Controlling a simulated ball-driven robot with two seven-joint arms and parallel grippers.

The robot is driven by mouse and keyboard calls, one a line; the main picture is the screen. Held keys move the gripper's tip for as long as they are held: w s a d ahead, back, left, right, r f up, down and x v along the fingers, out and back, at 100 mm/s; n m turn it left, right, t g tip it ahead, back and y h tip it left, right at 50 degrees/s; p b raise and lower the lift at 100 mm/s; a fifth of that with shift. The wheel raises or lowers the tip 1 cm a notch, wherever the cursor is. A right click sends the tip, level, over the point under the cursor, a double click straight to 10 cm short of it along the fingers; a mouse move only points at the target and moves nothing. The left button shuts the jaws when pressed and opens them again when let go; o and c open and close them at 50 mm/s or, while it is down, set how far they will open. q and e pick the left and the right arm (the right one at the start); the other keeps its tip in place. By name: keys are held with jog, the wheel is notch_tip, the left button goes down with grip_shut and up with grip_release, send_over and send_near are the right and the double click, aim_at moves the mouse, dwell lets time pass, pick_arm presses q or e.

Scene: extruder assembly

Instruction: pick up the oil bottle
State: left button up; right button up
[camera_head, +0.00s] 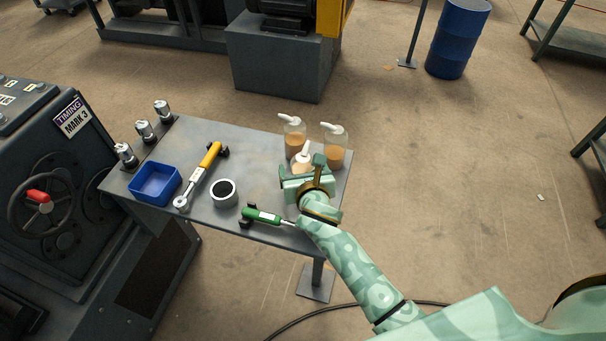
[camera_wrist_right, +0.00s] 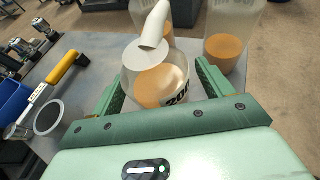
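Three clear oil bottles with white spouts and orange-brown oil stand at the right end of the grey table. Two are at the back, a left one (camera_head: 294,139) and a right one (camera_head: 335,153). The nearest bottle (camera_head: 302,160) is partly hidden by my right gripper (camera_head: 307,176). In the right wrist view, this nearest bottle (camera_wrist_right: 158,82) stands between the two green fingers of my right gripper (camera_wrist_right: 161,72). The fingers are apart, with a narrow gap seeming to show on the right side; contact on the left is unclear. My left gripper is not in view.
A machine with a red-handled wheel (camera_head: 38,197) stands left.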

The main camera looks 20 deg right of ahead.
aim_at(304, 164)
jog(key=c, duration=1.3)
jog(key=shift+o, duration=0.2)
jog(key=shift+r, duration=0.1)
jog(key=shift+r+p, duration=0.3)
notch_tip(304, 164, up, 3)
jog(key=shift+f+p, duration=0.1)
jog(key=shift+p, duration=0.9)
jog(key=s+d+r+p, duration=0.2)
jog(key=s+r+p, duration=0.1)
jog(key=s, duration=0.3)
jog(key=s+d+r+p, duration=0.2)
jog(key=s+r+p, duration=0.1)
jog(key=s+r, duration=0.3)
jog(key=shift+s+d+r, duration=0.2)
jog(key=shift+s+d, duration=0.2)
jog(key=shift+s, duration=0.2)
